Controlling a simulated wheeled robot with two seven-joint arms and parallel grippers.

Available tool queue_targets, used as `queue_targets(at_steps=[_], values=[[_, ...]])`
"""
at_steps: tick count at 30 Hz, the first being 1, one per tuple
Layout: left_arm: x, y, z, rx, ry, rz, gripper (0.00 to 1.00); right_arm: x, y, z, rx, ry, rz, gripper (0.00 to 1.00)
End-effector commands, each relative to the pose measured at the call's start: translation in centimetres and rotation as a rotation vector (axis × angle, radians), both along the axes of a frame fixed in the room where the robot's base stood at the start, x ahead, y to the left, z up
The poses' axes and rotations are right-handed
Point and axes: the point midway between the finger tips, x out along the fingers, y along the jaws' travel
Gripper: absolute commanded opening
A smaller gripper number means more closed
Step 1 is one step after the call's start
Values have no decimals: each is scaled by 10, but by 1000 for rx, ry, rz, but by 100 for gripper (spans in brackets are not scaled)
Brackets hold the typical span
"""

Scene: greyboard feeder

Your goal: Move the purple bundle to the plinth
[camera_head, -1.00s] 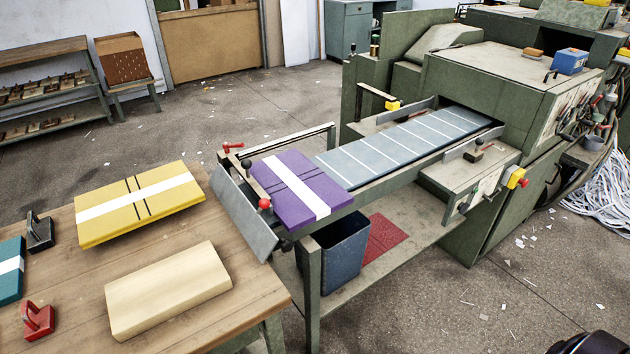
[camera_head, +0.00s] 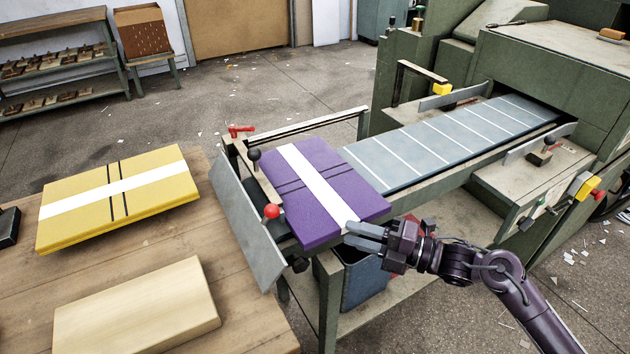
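The purple bundle (camera_head: 311,205), with a white band and dark straps, lies flat at the near end of the feeder bed. My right gripper (camera_head: 348,234) is at its near right edge, by the end of the white band. Its two fingers are a little apart and point left at the edge; whether they touch the bundle I cannot tell. A pale wooden block (camera_head: 137,310), which looks like the plinth, lies on the wooden table with its top bare. My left gripper is not in view.
A yellow bundle (camera_head: 80,217) lies behind the pale block on the table (camera_head: 226,306). A tilted metal plate (camera_head: 246,225) and a red-knobbed lever (camera_head: 271,211) stand between table and purple bundle. A blue bin (camera_head: 362,285) is below the feeder.

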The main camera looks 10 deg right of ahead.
Motion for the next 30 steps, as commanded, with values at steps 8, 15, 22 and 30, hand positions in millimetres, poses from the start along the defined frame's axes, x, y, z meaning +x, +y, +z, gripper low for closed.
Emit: queue_targets(at_steps=[8,15,22,30], values=[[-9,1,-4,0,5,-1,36,19,29,2,3,1,-1,29],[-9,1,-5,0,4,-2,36,20,31,1,1,2,-1,29],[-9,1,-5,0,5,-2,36,20,30,1,0,2,-2,0],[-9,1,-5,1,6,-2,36,21,30,5,4,-9,-3,0]])
